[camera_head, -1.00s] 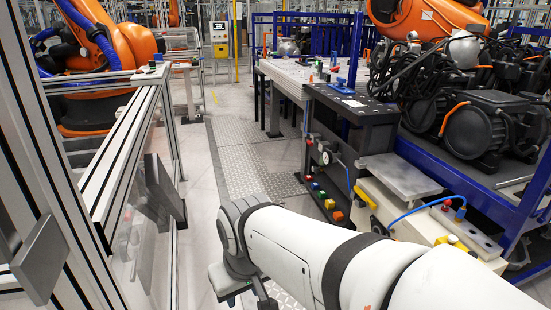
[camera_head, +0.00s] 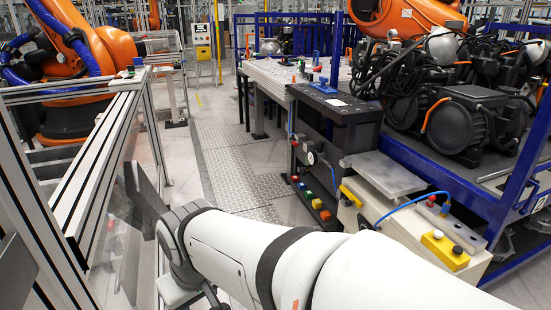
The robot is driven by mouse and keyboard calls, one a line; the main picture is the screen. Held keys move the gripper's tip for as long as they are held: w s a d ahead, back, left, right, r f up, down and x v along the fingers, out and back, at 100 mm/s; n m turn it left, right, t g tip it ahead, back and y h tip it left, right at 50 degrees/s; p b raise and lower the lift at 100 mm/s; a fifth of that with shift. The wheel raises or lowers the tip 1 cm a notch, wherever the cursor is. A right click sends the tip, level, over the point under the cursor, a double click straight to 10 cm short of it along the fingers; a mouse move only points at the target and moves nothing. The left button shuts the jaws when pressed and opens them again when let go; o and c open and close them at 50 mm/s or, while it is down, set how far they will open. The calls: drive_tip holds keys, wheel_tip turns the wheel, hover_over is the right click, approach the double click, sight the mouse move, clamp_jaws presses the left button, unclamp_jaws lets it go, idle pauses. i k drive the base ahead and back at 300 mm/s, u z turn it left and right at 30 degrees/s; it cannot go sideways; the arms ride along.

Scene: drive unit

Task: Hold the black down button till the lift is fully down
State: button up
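A yellow control box (camera_head: 444,257) sits on the pale machine base at the lower right. It has a whitish button (camera_head: 437,234) and a black button (camera_head: 457,249) on top. A flat grey metal plate (camera_head: 392,181), which looks like the lift platform, lies behind the box beside the dark bench. I cannot tell its exact height. My white arm crosses the bottom of the view, left of the yellow box and apart from it. Its wrist bends down at the lower left, and my gripper is outside the picture.
A dark bench (camera_head: 340,107) with several coloured blocks or buttons (camera_head: 316,203) low on its side stands in the middle. A blue rack (camera_head: 500,215) with black motors is at right. An aluminium-framed fence (camera_head: 90,165) closes the left. The floor walkway (camera_head: 225,150) between is clear.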

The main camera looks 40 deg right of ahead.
sight(457, 250)
drive_tip(key=z, duration=1)
drive_tip(key=i, duration=0.1)
drive_tip(key=z, duration=3.9)
drive_tip(key=i, duration=0.15)
drive_tip(key=u, duration=0.35)
